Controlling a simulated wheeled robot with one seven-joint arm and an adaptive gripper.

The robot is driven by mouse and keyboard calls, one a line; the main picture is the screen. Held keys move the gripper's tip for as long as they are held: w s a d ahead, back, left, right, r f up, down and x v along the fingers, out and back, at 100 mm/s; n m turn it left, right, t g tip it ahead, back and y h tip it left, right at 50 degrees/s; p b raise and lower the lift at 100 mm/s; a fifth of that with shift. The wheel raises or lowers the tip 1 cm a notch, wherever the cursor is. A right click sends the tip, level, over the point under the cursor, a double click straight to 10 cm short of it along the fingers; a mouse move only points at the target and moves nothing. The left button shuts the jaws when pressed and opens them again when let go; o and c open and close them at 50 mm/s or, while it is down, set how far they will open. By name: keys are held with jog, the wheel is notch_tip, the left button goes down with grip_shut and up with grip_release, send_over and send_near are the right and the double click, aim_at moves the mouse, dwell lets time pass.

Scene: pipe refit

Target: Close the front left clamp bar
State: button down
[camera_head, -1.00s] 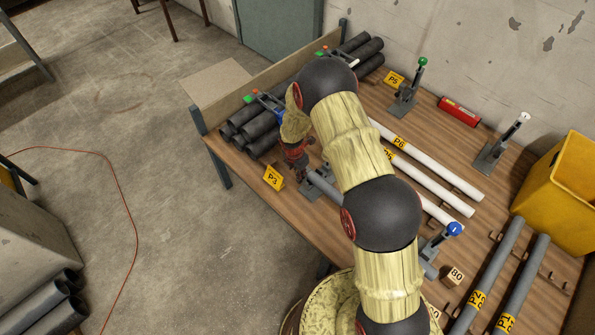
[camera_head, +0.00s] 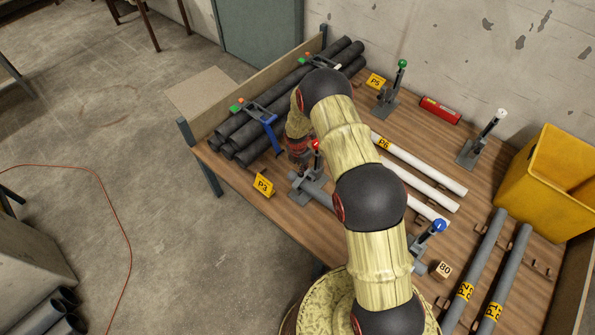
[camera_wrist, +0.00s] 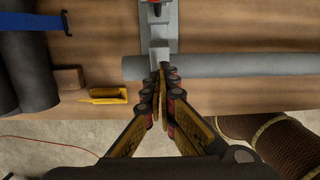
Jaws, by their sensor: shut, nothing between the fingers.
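The front left clamp (camera_head: 309,183) is grey with a red-knobbed lever (camera_head: 315,147) that stands up. It is beside the yellow P3 sign, at the table's front edge. In the wrist view, the clamp's grey body (camera_wrist: 160,42) is just beyond my fingertips, with the red knob cut off at the top edge. A grey pipe (camera_wrist: 230,66) runs right from the clamp. My gripper (camera_wrist: 162,72) is shut and empty, its tips overlapping the near edge of the pipe in the picture; I cannot tell whether they touch. In the head view my arm partly hides the clamp area.
Dark pipes (camera_head: 262,122) with blue straps lie stacked at the left. The P3 sign (camera_head: 263,185) stands at the front edge. Clamps with green (camera_head: 388,95), white (camera_head: 472,148) and blue (camera_head: 429,240) knobs stand around the white pipes (camera_head: 430,172). A yellow bin (camera_head: 550,190) is at right.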

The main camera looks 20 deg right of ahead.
aim_at(308, 170)
jog(key=shift+w+d+f+b, duration=0.4)
jog(key=shift+d+f, duration=0.15)
jog(key=shift+d, duration=0.15)
jog(key=shift+w+d+f+b, duration=0.3)
jog(key=shift+w+d+f, duration=0.15)
jog(key=shift+d, duration=0.2)
jog(key=shift+d+f, duration=0.2)
jog(key=shift+f, duration=0.05)
jog(key=shift+s+d+f, duration=0.1)
jog(key=shift+f, duration=0.15)
notch_tip(308, 170, up, 13)
jog(key=a, duration=0.1)
jog(key=shift+s+a+f, duration=0.2)
jog(key=shift+a, duration=0.05)
